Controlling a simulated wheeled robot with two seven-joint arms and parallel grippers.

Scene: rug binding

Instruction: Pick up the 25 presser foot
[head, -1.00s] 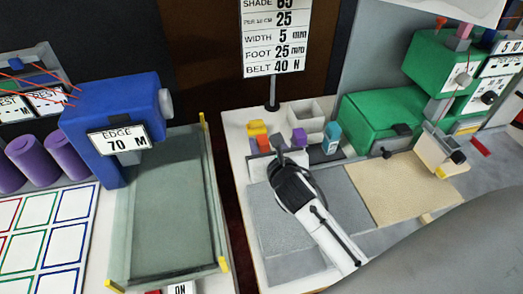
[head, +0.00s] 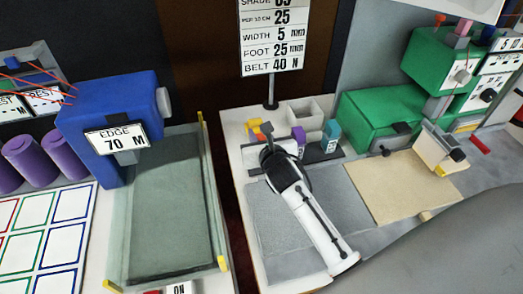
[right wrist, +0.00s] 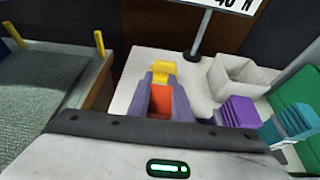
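Several small coloured blocks, which look like the presser feet, stand in a row at the back of the right-hand bench. I cannot read which one is marked 25. The orange one (right wrist: 160,100) is between the two fingers of my right gripper (right wrist: 163,88). A yellow one (right wrist: 163,68) is just beyond it. A purple one (head: 298,136) and a teal one (head: 332,132) with small white labels stand to the right. In the head view my right gripper (head: 262,132) hides most of the orange one. The fingers look apart; contact is unclear. My left gripper is not in view.
A sign on a post (head: 270,45) reads FOOT 25 mm and rises behind the row. A pale open bin (right wrist: 240,78) stands behind the purple block. A green machine (head: 385,115) is to the right, a blue one (head: 110,105) to the left.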

